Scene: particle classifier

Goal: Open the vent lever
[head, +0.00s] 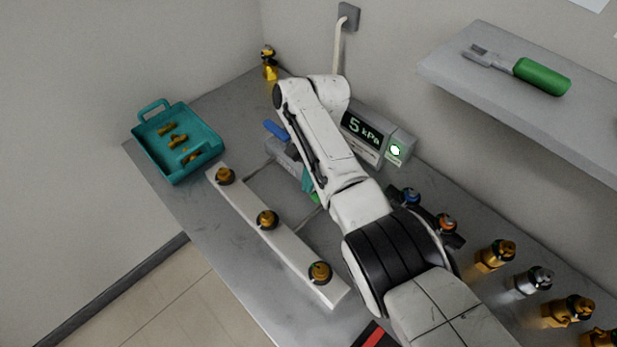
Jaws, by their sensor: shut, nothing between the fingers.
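A blue lever (277,130) sticks out at the left end of a grey unit (285,154) on the bench; I take it for the vent lever, but no readable label confirms this. My white arm passes just right of the lever and covers part of the unit. A display box (362,137) behind the arm reads 5 kPa and has a lit green light (395,150). My gripper is hidden behind my arm, so I cannot tell whether it touches anything.
A teal tray (150,150) with brass pieces stands at the back left. A white bar (292,252) carries 3 brass-topped pieces.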

